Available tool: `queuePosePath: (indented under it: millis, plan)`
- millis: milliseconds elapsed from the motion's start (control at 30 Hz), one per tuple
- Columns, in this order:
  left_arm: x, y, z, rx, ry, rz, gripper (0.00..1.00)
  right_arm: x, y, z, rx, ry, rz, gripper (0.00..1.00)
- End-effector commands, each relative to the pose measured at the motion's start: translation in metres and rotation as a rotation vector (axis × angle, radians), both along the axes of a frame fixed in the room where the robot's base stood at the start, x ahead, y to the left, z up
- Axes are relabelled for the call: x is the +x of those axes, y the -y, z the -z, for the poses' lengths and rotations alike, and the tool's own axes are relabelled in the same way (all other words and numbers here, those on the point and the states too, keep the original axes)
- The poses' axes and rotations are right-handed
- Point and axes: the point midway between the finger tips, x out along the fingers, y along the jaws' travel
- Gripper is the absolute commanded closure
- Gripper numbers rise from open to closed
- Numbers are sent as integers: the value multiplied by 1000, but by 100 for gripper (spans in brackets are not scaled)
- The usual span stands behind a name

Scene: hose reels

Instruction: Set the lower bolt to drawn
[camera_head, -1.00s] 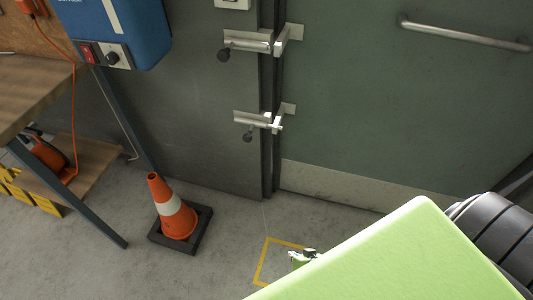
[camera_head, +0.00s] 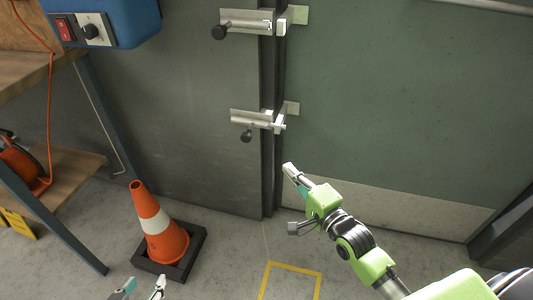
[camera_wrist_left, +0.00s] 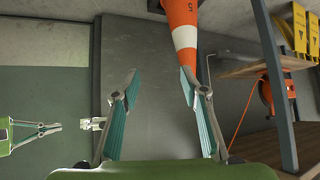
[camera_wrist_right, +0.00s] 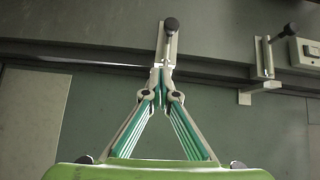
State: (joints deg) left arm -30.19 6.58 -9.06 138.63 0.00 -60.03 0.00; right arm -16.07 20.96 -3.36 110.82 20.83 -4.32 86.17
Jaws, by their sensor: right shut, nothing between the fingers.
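The lower bolt (camera_head: 252,118) is a pale metal slide bolt on the dark grey panel. Its dark knob (camera_head: 247,136) hangs down, and its bar appears to reach the bracket at the green door's edge. My right gripper (camera_head: 290,168) is below and right of it, apart from it. In the right wrist view the fingertips (camera_wrist_right: 160,78) are together and empty, with the lower bolt (camera_wrist_right: 167,48) beyond them. My left gripper (camera_head: 142,288) is at the bottom edge; its fingers (camera_wrist_left: 160,78) are spread and empty in the left wrist view.
The upper bolt (camera_head: 247,22) is above on the same panel. An orange cone (camera_head: 160,230) on a black base stands left on the floor. A bench (camera_head: 22,68) and blue box (camera_head: 112,18) are further left. The floor by the yellow marking (camera_head: 294,266) is clear.

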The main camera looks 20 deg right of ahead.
Motion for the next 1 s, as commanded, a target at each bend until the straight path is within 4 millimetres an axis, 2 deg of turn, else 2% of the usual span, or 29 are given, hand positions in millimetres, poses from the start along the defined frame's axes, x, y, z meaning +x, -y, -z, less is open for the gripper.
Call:
queuePosePath:
  millis: [200, 567, 767, 1000]
  plan:
    - [-2, 0, -10, -3, 18, 0, 60, 0, -3, -14, 45, 28, -10, 100]
    - [1, 1, -12, -7, 33, 1, 60, 3, -3, -13, 44, 27, -9, 100]
    - [20, 8, -29, -33, 146, 10, 60, 23, -7, -13, 43, 31, -8, 100]
    - [49, 22, -71, -84, 367, 25, 60, 59, -14, -12, 41, 30, -8, 100]
